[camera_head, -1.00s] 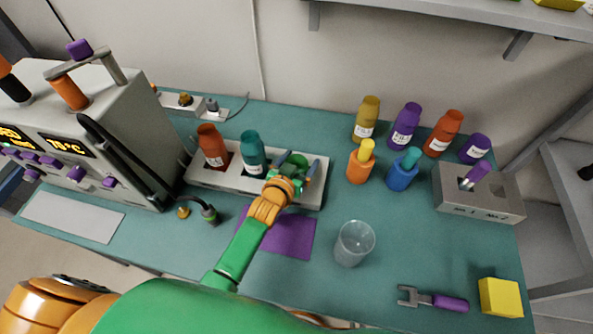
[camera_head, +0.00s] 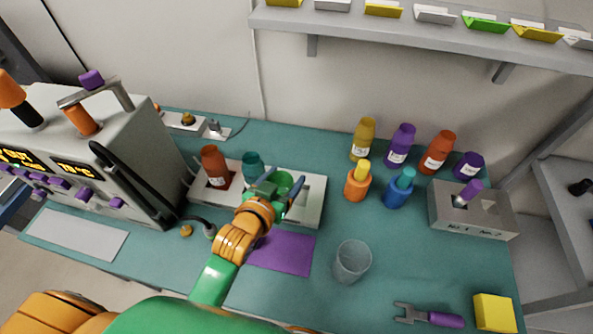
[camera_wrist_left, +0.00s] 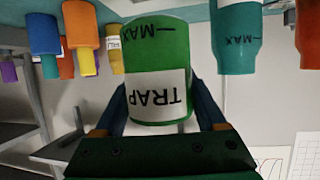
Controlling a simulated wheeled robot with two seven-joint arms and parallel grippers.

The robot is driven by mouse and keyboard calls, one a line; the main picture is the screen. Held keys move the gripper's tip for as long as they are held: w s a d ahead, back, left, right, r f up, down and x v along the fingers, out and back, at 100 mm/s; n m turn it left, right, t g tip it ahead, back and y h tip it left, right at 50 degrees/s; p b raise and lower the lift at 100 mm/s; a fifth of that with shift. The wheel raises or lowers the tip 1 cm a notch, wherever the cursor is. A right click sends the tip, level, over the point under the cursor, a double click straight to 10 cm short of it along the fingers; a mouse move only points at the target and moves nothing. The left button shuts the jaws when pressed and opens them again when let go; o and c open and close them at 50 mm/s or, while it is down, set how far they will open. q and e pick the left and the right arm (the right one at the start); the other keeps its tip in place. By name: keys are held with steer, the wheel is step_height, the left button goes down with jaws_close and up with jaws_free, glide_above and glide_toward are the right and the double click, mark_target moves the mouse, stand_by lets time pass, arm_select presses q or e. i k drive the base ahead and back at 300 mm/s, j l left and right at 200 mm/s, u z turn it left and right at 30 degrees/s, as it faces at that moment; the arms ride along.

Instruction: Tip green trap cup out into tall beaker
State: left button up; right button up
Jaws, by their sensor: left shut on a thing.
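The green trap cup (camera_head: 285,181) is between the fingers of my left gripper (camera_head: 279,195), over the right part of the pale grey rack. In the left wrist view the cup (camera_wrist_left: 155,45) shows large, with a white TRAP label and a MAX mark, and the dark blue fingers are on both sides of it. I cannot tell whether its base touches the rack. The tall beaker (camera_head: 352,262) is clear, upright and looks empty, on the bench right of the purple mat. My right gripper is not in view.
The rack (camera_head: 314,208) also holds a red bottle (camera_head: 214,166) and a teal bottle (camera_head: 253,161), partly behind my gripper. An orange bottle (camera_head: 357,186) and a blue bottle (camera_head: 397,194) stand behind the beaker. The purple mat (camera_head: 287,255) is clear.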

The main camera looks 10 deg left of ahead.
mark_target(353, 258)
steer(key=k+l, duration=0.2)
steer(key=l, duration=0.15)
steer(key=k+l, duration=0.2)
steer(key=l, duration=0.2)
steer(key=k+l, duration=0.15)
steer(key=l, duration=0.2)
steer(key=u, duration=0.05)
